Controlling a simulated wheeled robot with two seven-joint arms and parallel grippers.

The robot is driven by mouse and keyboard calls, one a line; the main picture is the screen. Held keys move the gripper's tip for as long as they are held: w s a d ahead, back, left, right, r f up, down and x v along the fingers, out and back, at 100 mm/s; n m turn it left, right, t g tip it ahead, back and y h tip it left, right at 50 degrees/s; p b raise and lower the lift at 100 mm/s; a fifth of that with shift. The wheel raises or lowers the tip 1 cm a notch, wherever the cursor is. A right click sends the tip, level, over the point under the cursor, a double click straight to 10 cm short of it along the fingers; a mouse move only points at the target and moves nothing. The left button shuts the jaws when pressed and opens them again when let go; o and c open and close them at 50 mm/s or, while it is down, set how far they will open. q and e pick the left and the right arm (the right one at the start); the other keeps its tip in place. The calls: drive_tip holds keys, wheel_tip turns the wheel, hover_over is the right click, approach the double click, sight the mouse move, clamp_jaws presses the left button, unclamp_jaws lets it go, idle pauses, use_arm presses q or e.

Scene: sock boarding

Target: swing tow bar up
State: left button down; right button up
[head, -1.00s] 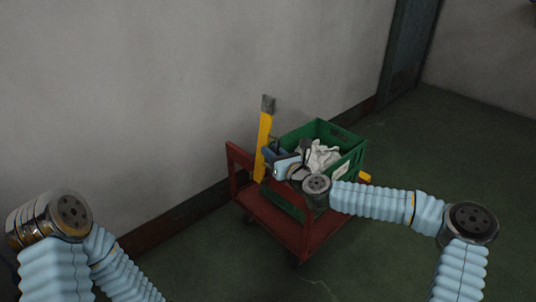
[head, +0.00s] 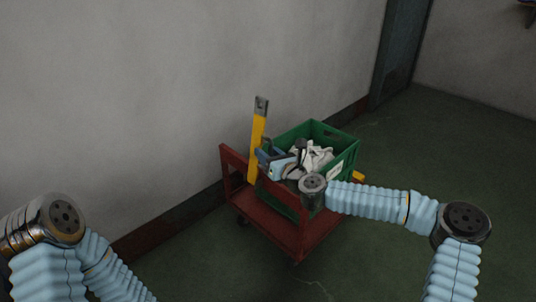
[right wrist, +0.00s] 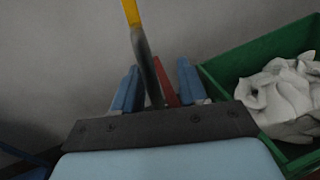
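The yellow tow bar (head: 258,133) stands nearly upright at the left end of the red cart (head: 276,222), with a dark grey tip at its top. My right gripper (head: 266,157) is right beside the bar's lower half, above the cart's end. In the right wrist view the two blue fingers (right wrist: 155,92) are apart. A dark rod that runs up to the yellow part of the bar (right wrist: 131,12) shows between them; I cannot tell whether they touch it. My left arm shows at the lower left, but its gripper is out of frame.
A green crate (head: 350,152) holding white cloth (head: 316,158) stands on the cart, just right of my right gripper. It also shows in the right wrist view (right wrist: 228,66). A grey wall (head: 150,90) is close behind the cart. The floor to the right is clear.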

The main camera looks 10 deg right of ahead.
drive_tip(key=v, duration=1.4)
drive_tip(key=shift+p, duration=0.45)
drive_tip(key=shift+a, duration=0.1)
drive_tip(key=s+a+f+n+g+y+p, duration=0.2)
drive_tip(key=s+a+f+n+g+p, duration=0.3)
drive_tip(key=s+a+f+n+g, duration=0.65)
drive_tip(key=s+d+f+n+g+h+p, duration=0.2)
drive_tip(key=s+f+n, duration=0.4)
drive_tip(key=n, duration=0.4)
drive_tip(key=s+d+f+n+g+h+p, duration=0.1)
drive_tip(key=s+d+f+n+h+p, duration=0.1)
drive_tip(key=s+f+n, duration=0.5)
drive_tip(key=d+f+n+h, duration=0.1)
drive_tip(key=d+n, duration=0.1)
drive_tip(key=n, duration=0.1)
drive_tip(key=shift+s+d+g, duration=0.2)
drive_tip(key=shift+d+g, duration=0.15)
drive_tip(key=shift+f, duration=0.1)
